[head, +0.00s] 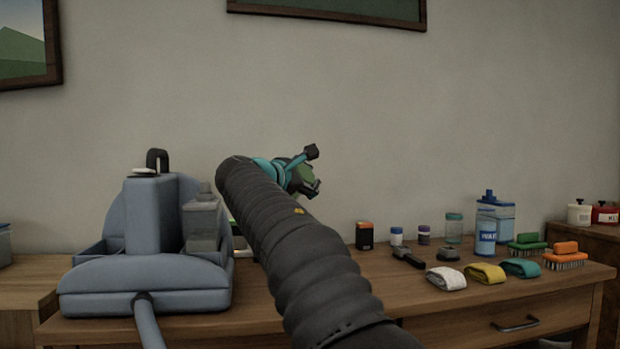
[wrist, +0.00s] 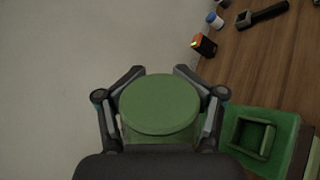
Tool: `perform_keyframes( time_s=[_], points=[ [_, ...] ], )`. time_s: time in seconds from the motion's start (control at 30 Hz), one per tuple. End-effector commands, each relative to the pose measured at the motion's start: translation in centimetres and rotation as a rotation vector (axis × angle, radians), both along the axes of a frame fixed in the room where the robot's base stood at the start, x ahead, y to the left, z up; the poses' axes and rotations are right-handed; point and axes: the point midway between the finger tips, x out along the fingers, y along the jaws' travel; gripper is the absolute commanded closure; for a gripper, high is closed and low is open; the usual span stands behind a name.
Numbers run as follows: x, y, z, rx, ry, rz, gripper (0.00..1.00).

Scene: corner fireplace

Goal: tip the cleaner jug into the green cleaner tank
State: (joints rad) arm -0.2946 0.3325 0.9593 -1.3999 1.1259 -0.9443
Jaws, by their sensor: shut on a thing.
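My gripper (head: 305,170) is raised above the table, mostly behind my own arm in the head view. In the wrist view its two fingers (wrist: 160,85) close around the cleaner jug (wrist: 160,104), which shows a round green face and a clear greenish wall below it. The wrist view is rolled over, so gripper and jug are tilted. The green cleaner tank (wrist: 280,122), with a square opening, lies right of the jug and apart from it in the wrist view. My arm hides most of it in the head view.
On the right are an orange-black box (head: 364,236), small jars, a dark scraper (head: 408,256), rolled cloths (head: 485,273), a blue water jug (head: 487,235) and brushes (head: 565,256).

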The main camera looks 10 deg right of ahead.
Motion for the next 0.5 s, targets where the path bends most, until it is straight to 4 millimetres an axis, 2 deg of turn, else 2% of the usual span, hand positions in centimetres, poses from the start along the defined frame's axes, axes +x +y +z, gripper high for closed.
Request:
perform_keyframes(
  time_s=[0.5],
  points=[
    [-0.04, 0.01, -0.1, 0.024, -0.026, 0.0, 1.0]
  ],
)
